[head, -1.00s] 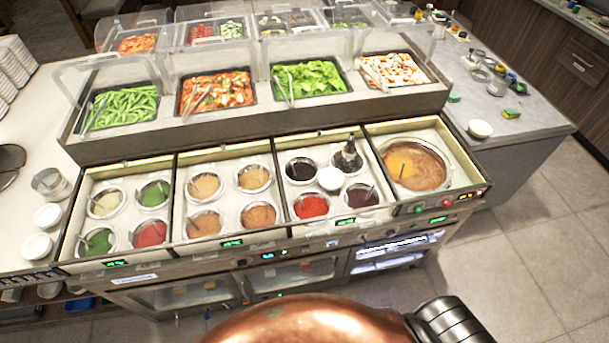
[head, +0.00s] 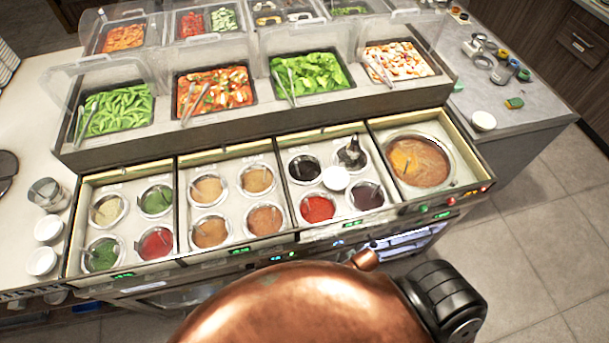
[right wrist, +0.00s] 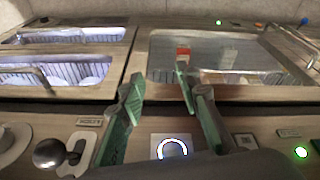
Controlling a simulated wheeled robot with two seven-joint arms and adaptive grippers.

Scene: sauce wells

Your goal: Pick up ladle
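In the head view, the round soup well (head: 419,162) at the right end of the counter holds brown soup with an orange-yellow patch. A thin dark handle, possibly a ladle's, shows there (head: 406,166). Thin handles also stand in several smaller sauce wells, such as the red sauce well (head: 317,208). A dark upright object (head: 351,153) stands in a well of the third section; I cannot tell what it is. My right gripper (right wrist: 158,76) is open and empty in the right wrist view, facing the counter's front panels. Neither gripper shows in the head view.
Clear guards and food trays (head: 115,108) rise behind the wells. A white bowl (head: 336,178) sits among the sauce wells. White cups (head: 41,261) stand at the left. Knobs (right wrist: 49,153) show near my right gripper. The floor at the right is clear.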

